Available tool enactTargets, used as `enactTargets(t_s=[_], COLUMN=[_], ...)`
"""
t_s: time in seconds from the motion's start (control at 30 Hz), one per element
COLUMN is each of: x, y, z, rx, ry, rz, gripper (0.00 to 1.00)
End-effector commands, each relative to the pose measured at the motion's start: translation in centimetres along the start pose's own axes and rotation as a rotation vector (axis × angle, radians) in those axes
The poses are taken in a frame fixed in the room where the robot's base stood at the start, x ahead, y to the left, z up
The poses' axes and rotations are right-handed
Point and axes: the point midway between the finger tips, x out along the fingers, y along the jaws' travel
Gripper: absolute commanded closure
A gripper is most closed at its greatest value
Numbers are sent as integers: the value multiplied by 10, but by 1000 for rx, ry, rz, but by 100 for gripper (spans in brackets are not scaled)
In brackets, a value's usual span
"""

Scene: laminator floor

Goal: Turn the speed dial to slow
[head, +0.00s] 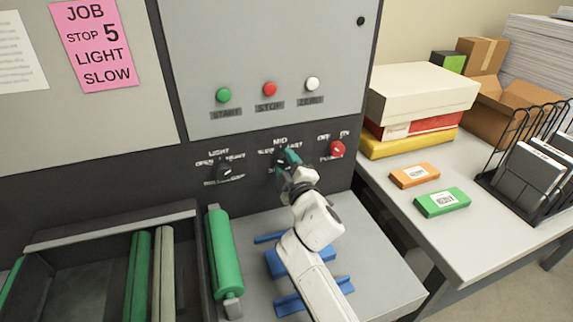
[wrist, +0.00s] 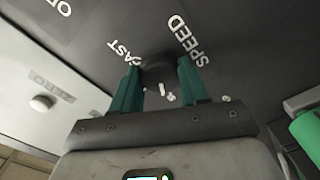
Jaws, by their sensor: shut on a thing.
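The speed dial (wrist: 158,68) is a dark round knob on the dark panel, with SPEED and FAST lettering around it in the wrist view. My gripper (wrist: 158,78) has its green fingers on either side of the dial, shut on it. In the head view my gripper (head: 287,158) reaches the panel below the MID label and hides most of the dial and part of the SLOW and FAST lettering. A small white mark shows by the knob in the wrist view; I cannot tell which setting the dial points to.
Left of the dial is a black knob (head: 223,169); right is a red knob (head: 337,149). Above are green (head: 223,95), red (head: 270,89) and white (head: 313,84) buttons. A pink note (head: 95,45) reads JOB STOP 5 LIGHT SLOW.

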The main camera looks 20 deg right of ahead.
Motion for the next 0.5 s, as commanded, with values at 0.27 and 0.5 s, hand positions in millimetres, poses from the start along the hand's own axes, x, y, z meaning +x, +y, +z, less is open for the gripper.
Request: enactTargets(t_s=[0.27, 0.5], x=[0, 0], y=[-1, 0], z=[0, 0], rx=[-1, 0], ry=[0, 0], rz=[-1, -1], gripper=[41, 30])
